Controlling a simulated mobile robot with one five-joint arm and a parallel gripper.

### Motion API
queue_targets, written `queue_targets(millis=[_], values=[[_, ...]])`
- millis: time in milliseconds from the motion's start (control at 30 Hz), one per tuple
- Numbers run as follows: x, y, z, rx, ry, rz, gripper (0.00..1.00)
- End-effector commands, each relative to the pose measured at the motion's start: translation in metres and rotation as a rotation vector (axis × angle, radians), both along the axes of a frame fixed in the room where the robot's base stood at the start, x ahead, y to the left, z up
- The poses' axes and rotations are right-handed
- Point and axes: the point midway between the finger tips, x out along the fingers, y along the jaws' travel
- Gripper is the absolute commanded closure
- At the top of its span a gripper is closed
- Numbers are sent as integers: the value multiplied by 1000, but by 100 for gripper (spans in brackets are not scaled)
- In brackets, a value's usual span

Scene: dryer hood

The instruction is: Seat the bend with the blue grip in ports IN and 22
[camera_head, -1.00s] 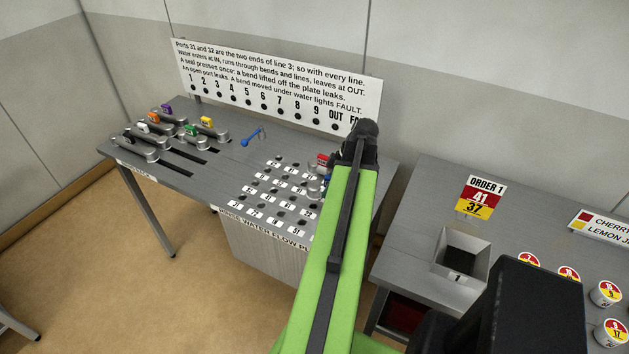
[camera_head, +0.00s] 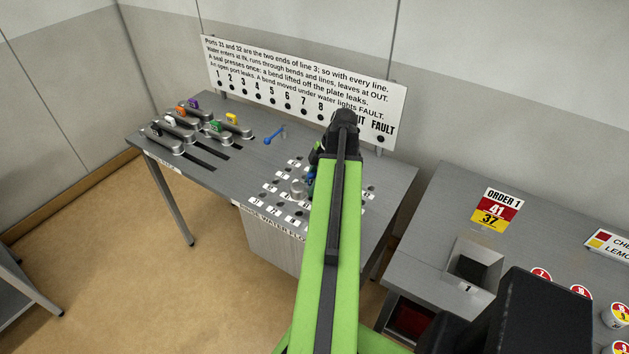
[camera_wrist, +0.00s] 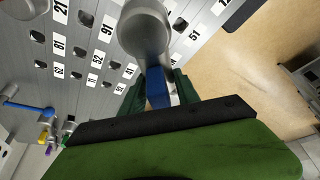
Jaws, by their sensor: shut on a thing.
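My gripper (camera_wrist: 160,92) is shut on the blue grip (camera_wrist: 157,86) of a silver bend (camera_wrist: 144,32). In the head view the bend's rounded metal end (camera_head: 298,187) and the blue grip (camera_head: 311,176) show just left of my arm, over the port plate (camera_head: 268,198). The bend covers part of the plate in the wrist view. I cannot tell whether it touches the plate or hangs above it. Port labels are small, turned or partly hidden; I cannot make out IN or 22.
Several bends with coloured grips lie in the slotted rack (camera_head: 190,130) at left. A blue lever (camera_head: 274,136) stands between rack and plate. A sign board (camera_head: 300,90) rises behind. At right, another table holds an order card (camera_head: 495,210), a square bin (camera_head: 472,265) and round-topped tubs (camera_head: 580,291).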

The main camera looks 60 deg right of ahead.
Motion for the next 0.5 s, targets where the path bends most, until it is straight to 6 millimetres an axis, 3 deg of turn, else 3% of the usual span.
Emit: queue_targets(millis=[500], values=[[-1,-1,-48,0,0,-3,100]])
